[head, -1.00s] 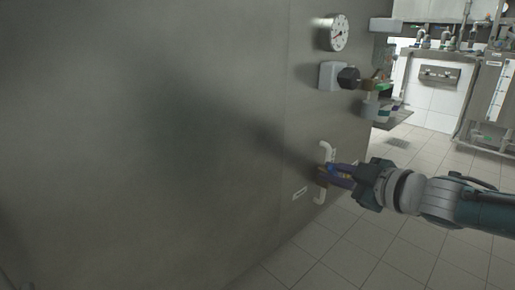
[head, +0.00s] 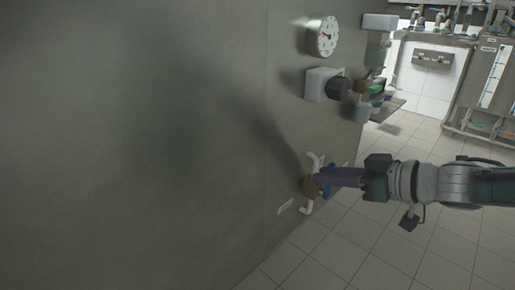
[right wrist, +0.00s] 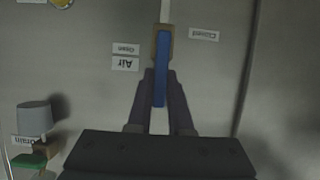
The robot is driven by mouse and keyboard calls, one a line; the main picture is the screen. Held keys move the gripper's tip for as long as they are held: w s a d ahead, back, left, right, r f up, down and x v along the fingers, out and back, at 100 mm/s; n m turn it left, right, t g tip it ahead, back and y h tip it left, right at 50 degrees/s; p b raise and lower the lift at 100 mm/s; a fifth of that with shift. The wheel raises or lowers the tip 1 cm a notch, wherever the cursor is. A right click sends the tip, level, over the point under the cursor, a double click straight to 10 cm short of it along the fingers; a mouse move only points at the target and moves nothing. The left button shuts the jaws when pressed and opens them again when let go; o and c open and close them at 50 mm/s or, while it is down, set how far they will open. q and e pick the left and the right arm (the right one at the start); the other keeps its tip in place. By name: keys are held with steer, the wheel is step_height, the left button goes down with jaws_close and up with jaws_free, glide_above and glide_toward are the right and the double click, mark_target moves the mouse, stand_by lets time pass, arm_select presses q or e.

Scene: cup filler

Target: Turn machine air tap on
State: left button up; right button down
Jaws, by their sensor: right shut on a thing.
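The air tap is on a thin white pipe (head: 307,207) on the grey machine wall, with a brass body and a blue handle (head: 328,190). In the right wrist view the blue handle (right wrist: 160,68) lies in line with the pipe. My right gripper (head: 322,178) comes in from the right and is shut on the blue handle. In the right wrist view its two dark fingers (right wrist: 159,92) are on either side of the handle. Upside-down "Air" (right wrist: 124,63), "Open" (right wrist: 126,48) and "Closed" (right wrist: 204,36) labels are around the tap. My left gripper is not in view.
A round gauge (head: 323,36) and a grey box with a black knob (head: 338,88) stick out of the wall above the tap. A grey cylinder part (right wrist: 34,117) and a "Drain" label (right wrist: 26,141) are at left in the wrist view. Tiled floor (head: 375,240) is open below.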

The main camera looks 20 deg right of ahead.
stand_by(0.5)
steer(key=c, duration=0.8)
jaws_free()
steer(key=p+v, duration=0.6)
steer(key=v, duration=0.4)
steer(key=shift+d, duration=0.15)
steer(key=shift+w, duration=0.1)
